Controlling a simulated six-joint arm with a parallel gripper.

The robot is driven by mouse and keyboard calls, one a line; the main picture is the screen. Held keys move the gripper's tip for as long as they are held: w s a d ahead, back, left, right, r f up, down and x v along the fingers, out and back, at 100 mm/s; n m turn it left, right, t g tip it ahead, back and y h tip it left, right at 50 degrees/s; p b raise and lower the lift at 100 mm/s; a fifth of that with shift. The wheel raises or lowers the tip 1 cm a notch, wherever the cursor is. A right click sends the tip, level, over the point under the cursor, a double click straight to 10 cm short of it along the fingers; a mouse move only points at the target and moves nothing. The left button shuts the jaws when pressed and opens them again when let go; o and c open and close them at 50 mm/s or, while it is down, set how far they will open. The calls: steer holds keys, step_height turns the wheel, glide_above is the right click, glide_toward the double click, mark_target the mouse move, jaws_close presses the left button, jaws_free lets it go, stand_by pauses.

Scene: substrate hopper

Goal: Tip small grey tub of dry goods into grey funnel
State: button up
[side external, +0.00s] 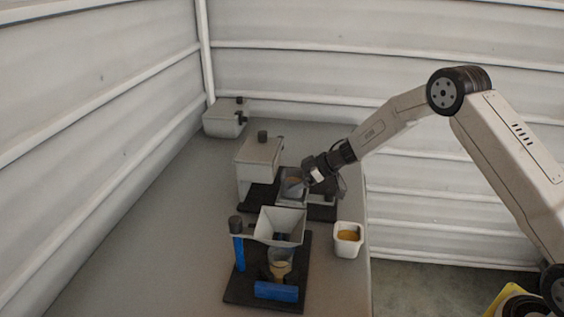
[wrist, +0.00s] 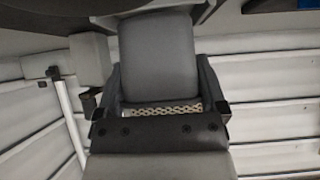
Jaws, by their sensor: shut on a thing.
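A small grey tub (side external: 292,188) is held by my gripper (side external: 306,180) behind the funnel in the side view. Something brownish shows at its mouth; whether it is tilted is hard to tell. In the wrist view the dark grey tub (wrist: 160,65) fills the space between the two fingers of my gripper (wrist: 163,85), which are shut on it. The grey funnel (side external: 280,227) is a square, open-topped hopper on a stand with a black base (side external: 240,290). It is in front of the tub and apart from it. A cup (side external: 280,266) stands under the funnel.
A white tub (side external: 348,251) with yellow contents stands right of the funnel, near the table's right edge. A grey box-shaped hopper (side external: 257,165) on a black base stands behind. A lidded grey bin (side external: 222,120) is at the back left. The table's left side (side external: 150,240) is clear.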

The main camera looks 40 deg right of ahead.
steer(key=shift+r, duration=2.65)
steer(key=shift+r, duration=0.15)
step_height(320, 180, up, 15)
steer(key=s+a, duration=0.7)
steer(key=s, duration=0.4)
steer(key=s+a, duration=0.7)
steer(key=s, duration=0.3)
steer(key=shift+a+f, duration=0.15)
steer(key=shift+f, duration=2.5)
steer(key=shift+w+n, duration=0.15)
steer(key=shift+n, duration=0.15)
